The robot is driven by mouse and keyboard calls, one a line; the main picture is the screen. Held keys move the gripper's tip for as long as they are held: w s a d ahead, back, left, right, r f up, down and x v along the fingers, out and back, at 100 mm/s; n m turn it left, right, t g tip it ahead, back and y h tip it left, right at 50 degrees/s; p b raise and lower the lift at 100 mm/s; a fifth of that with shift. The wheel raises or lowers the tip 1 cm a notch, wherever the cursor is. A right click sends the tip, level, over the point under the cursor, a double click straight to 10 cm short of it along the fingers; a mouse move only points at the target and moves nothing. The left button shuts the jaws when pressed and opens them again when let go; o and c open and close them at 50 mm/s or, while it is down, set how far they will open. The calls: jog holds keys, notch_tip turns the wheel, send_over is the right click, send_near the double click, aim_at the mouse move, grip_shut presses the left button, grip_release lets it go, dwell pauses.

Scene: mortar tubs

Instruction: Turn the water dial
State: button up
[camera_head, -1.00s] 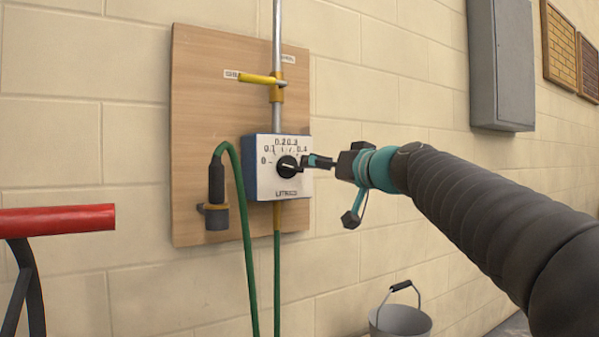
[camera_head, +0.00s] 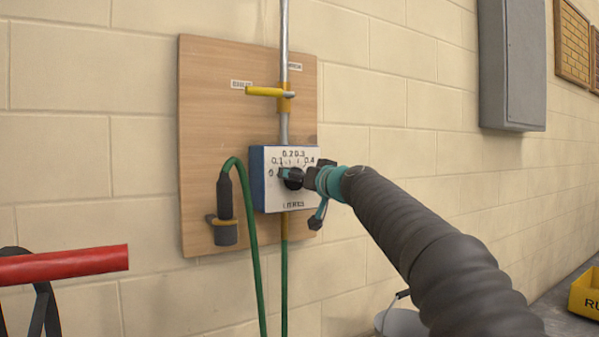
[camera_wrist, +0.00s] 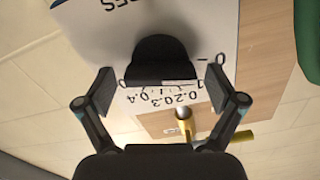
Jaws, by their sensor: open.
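The water dial box (camera_head: 262,180) is a white-faced, blue-sided unit on a wooden board, with a scale marked 0 to 0.4. Its black knob (camera_head: 293,181) is partly covered by my gripper (camera_head: 292,175) in the head view. In the wrist view the dial face (camera_wrist: 95,25) appears upside down, and the knob (camera_wrist: 160,60) sits between the two spread fingers of my gripper (camera_wrist: 166,92). There is a visible gap on each side of the knob. The knob's pointer is hard to make out.
The wooden board (camera_head: 205,120) carries a yellow-handled valve (camera_head: 266,91) on a metal pipe above the dial. A green hose (camera_head: 247,230) hangs left and below. A bucket (camera_head: 402,322) stands below my arm. A red bar (camera_head: 65,264) is at lower left.

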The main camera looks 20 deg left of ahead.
jog(key=shift+w+a, duration=0.15)
jog(key=c, duration=1.1)
jog(key=shift+c, duration=0.2)
